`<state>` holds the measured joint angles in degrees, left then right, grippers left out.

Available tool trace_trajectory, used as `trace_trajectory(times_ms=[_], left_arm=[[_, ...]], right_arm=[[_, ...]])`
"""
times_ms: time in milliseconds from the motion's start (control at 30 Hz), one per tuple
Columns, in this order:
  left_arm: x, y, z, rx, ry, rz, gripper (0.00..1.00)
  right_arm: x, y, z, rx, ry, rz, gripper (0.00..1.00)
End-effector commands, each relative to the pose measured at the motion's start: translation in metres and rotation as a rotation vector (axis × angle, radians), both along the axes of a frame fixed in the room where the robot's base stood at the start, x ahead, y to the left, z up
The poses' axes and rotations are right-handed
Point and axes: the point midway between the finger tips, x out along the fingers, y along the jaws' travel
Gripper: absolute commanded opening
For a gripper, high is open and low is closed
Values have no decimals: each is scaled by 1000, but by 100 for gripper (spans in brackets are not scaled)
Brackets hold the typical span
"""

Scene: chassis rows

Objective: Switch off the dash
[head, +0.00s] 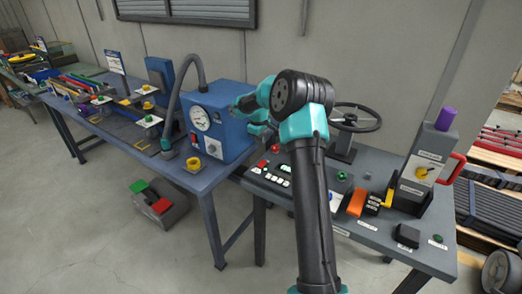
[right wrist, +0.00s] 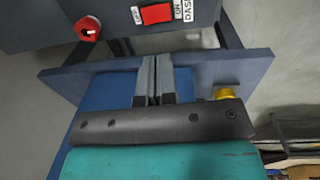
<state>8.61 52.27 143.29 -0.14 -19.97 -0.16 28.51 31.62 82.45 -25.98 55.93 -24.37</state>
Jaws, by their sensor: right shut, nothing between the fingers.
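The dash panel (head: 268,178) sits at the left end of the right table, with small buttons and red controls on it. Which way the switch is tipped is not clear. My right gripper (right wrist: 154,76) is shut and empty, its fingertips apart from the switch and below it in that view. In the head view it hangs between the blue gauge box (head: 225,125) and the panel, partly hidden by my right arm. My left gripper is out of view.
A red knob (right wrist: 87,28) is left of the switch in the wrist view. The steering wheel (head: 357,117) stands behind the panel. An orange connector (head: 357,203) and a grey lever box (head: 425,170) stand farther right. A gap separates the two tables.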

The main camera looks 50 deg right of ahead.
Motion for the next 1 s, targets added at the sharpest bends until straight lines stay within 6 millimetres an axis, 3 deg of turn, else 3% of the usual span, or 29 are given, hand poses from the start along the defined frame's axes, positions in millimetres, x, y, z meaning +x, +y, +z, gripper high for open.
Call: trace_trajectory(times_ms=[100, 267, 1000], left_arm=[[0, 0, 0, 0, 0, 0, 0], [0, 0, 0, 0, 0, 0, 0], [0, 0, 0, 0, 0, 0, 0]], right_arm=[[0, 2, 16, -1, -1, 0, 0], [0, 3, 25, 0, 1, 0, 0], [1, -10, 24, -39, -9, 1, 0]])
